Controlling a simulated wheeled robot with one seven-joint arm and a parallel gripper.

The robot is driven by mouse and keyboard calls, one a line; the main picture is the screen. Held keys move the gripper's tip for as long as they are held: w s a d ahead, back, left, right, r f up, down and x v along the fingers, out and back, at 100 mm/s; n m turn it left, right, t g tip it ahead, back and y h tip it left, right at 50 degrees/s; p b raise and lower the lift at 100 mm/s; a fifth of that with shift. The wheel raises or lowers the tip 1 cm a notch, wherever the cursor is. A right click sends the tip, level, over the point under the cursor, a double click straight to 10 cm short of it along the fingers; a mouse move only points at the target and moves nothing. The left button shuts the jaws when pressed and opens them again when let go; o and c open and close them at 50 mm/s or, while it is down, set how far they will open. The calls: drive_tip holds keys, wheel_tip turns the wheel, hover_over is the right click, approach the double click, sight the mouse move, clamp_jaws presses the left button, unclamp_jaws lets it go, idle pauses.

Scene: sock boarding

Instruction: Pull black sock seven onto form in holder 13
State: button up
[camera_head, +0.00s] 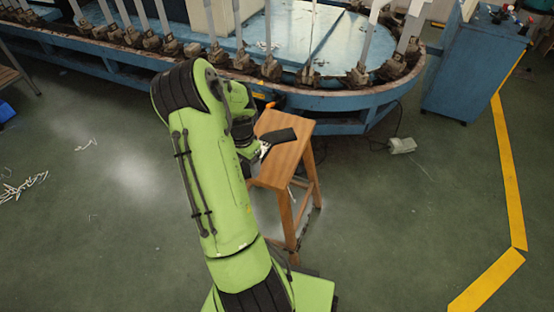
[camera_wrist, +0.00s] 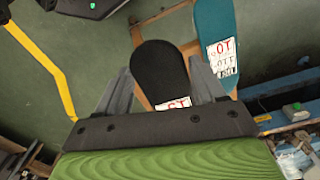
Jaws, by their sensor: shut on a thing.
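A black sock (camera_wrist: 158,70) with a white printed label is between my gripper's two grey fingers in the wrist view. My gripper (camera_head: 264,149) is shut on it. In the head view the black sock (camera_head: 280,135) sticks out to the right from my gripper, over the wooden stool; I cannot tell whether it touches the seat. Upright pale flat forms (camera_head: 364,40) stand in brown holders (camera_head: 358,75) along the rim of the blue oval machine (camera_head: 345,101). No holder number is readable, so I cannot tell which is holder 13.
The wooden stool (camera_head: 302,156) stands in front of the machine. A teal sock (camera_wrist: 213,28) with a label shows beside the black one in the wrist view. A blue cabinet (camera_head: 470,75) stands at right. A grey box (camera_head: 402,145) lies on the floor.

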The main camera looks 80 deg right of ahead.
wheel_tip(320, 180, down, 10)
drive_tip(key=b, duration=0.2)
drive_tip(key=shift+r+b, duration=0.15)
drive_tip(key=shift+b, duration=0.2)
drive_tip(key=o, duration=0.8)
drive_tip(key=shift+r, duration=0.1)
drive_tip(key=shift+r+p, duration=0.1)
drive_tip(key=shift+p, duration=0.2)
wheel_tip(320, 180, up, 16)
drive_tip(key=p, duration=0.4)
drive_tip(key=shift+w, duration=0.15)
